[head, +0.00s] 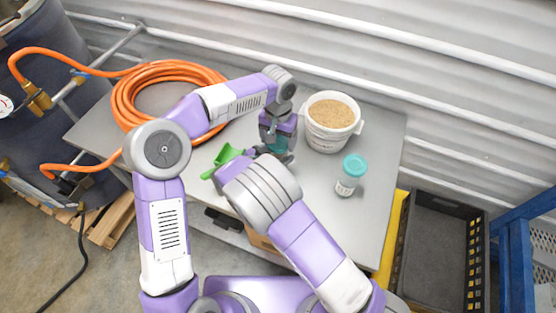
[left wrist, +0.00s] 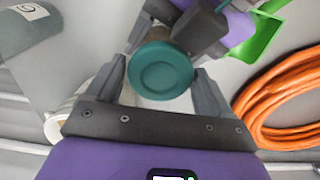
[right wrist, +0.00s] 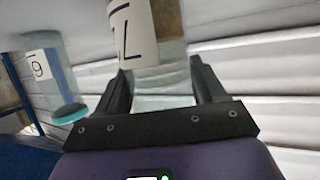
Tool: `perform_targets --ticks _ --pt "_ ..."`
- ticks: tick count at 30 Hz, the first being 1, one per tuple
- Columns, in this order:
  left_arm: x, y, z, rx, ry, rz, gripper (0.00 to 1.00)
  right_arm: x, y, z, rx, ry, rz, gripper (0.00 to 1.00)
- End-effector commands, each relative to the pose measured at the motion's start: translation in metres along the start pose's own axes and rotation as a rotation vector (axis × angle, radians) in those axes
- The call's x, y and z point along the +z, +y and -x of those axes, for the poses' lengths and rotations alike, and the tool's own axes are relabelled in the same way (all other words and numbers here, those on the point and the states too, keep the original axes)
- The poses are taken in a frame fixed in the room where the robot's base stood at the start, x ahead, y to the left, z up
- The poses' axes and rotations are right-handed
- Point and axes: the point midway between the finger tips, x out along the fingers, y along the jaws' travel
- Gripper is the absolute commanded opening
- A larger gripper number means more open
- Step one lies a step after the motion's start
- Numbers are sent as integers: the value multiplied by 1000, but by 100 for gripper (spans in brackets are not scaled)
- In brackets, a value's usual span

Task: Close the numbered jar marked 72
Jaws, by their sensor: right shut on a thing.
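The jar in my right gripper (right wrist: 160,85) is clear with a white label (right wrist: 133,35); a "7" shows upside down and the rest of the number is turned away. The right fingers are shut on its glass. In the head view my right arm hides most of this jar. My left gripper (head: 279,145) points down over it. In the left wrist view a round teal lid (left wrist: 161,76) sits between the left fingertips, which touch it on both sides. I cannot tell whether the lid rests on the jar's rim.
Another jar (head: 347,184) with a teal lid stands at the right of the grey table (head: 375,215). A white bucket of grain (head: 328,137) stands behind it. A green scoop (head: 224,158) and an orange hose coil (head: 125,100) lie left. A dark crate (head: 432,255) is at right.

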Motion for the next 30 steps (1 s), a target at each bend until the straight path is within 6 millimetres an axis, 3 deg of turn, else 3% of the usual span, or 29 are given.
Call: perform_targets --ticks 1,9,15,20,21,25,30 --pt "0 0 0 0 0 0 74 0 0 0 0 1 -1 0" --pt "0 0 0 0 0 0 36 0 0 0 0 1 -1 0" --pt "0 0 0 0 1 -143 36 0 0 0 0 1 -1 0" --pt "0 0 0 0 1 -143 36 0 0 0 0 1 0 0" --pt "0 0 0 0 1 -143 78 0 0 0 0 1 0 0" --pt "0 0 0 0 1 -142 98 0 0 0 0 1 -1 0" --pt "0 0 0 0 0 -141 100 0 0 0 0 1 -1 0"
